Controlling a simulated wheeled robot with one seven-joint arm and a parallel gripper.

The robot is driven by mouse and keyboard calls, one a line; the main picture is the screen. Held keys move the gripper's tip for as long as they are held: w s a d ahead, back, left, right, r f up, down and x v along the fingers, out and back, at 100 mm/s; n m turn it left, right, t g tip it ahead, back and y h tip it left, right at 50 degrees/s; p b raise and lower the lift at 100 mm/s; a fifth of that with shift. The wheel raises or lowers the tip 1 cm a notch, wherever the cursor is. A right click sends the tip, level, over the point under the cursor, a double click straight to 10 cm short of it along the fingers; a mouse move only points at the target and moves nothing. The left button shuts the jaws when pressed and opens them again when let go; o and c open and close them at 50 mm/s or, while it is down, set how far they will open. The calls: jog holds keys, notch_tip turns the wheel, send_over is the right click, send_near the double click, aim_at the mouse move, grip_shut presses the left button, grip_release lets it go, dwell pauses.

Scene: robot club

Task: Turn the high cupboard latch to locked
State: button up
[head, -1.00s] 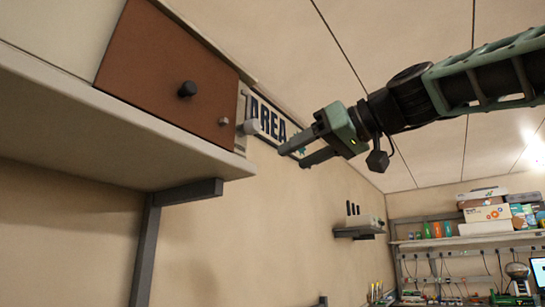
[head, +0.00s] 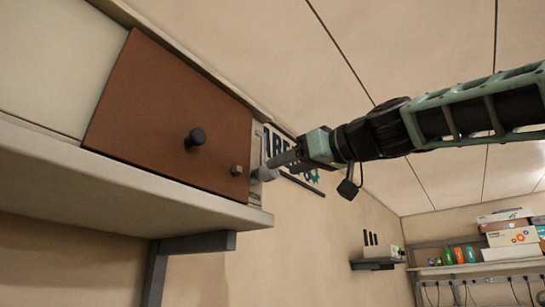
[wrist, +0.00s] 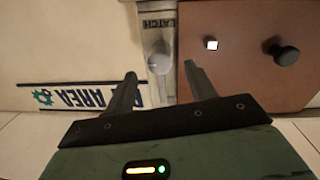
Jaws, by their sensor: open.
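The latch (head: 263,173) is a pale grey knob on a narrow plate at the right edge of the brown cupboard door (head: 150,110). It also shows in the wrist view (wrist: 159,64), below a label reading LATCH, upside down there. My gripper (head: 276,164) is open, with its fingertips close to the latch. In the wrist view my gripper (wrist: 161,74) has one finger on each side of the knob, with gaps on both sides. I cannot tell whether the fingertips reach as deep as the knob. The door is flush with the cupboard front.
A black door knob (head: 195,138) and a small metal stud (head: 236,170) stick out of the door near the latch. A shelf ledge (head: 120,180) runs below the cupboard. A wall sign (head: 290,150) is just behind my gripper. A small wall shelf (head: 376,263) is lower right.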

aim_at(272, 179)
jog(key=shift+p+x, duration=1.3)
jog(key=shift+x, duration=1.25)
grip_shut()
